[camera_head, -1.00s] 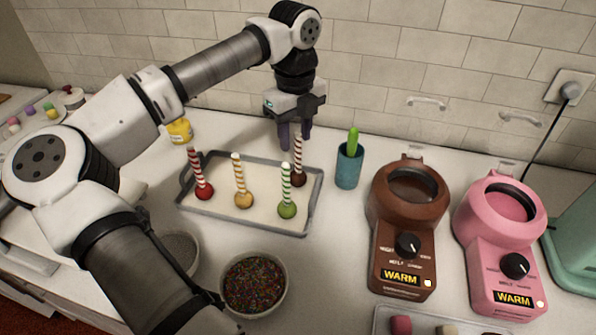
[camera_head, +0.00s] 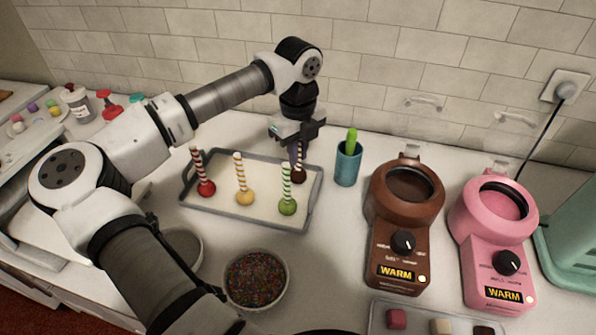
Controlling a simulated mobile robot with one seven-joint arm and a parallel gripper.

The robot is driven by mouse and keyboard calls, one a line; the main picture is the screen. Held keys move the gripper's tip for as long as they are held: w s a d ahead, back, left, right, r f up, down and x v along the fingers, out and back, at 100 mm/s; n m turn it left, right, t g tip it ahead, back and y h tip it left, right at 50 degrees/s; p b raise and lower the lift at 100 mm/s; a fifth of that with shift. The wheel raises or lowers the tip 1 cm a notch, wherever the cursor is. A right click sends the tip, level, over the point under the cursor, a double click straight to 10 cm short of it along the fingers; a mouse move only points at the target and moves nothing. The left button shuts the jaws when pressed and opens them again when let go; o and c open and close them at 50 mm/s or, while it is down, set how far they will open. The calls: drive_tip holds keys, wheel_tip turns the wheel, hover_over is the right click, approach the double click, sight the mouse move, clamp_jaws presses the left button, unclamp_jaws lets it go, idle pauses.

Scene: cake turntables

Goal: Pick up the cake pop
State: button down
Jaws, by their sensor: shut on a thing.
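A grey-rimmed tray (camera_head: 225,213) holds several cake pops with striped sticks standing up. A dark brown cake pop (camera_head: 298,177) is at the tray's back right. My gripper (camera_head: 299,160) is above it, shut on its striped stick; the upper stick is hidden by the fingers. The brown ball appears still at the tray surface. A red cake pop (camera_head: 206,188) is at the left, a yellow one (camera_head: 244,197) in the middle and a green one (camera_head: 287,206) at the front right, all apart from my gripper.
A teal cup (camera_head: 347,166) with a green-handled tool stands right of the tray. Brown (camera_head: 403,215) and pink (camera_head: 496,235) melting pots stand further right. A bowl of sprinkles (camera_head: 256,280) is in front. The tiled wall is close behind.

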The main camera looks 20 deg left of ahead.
drive_tip(key=shift+r, duration=0.1)
idle(0.3)
wheel_tip(320, 180, up, 20)
drive_tip(key=b, duration=0.4)
drive_tip(key=shift+f, duration=0.35)
idle(0.4)
drive_tip(key=shift+d, duration=0.15)
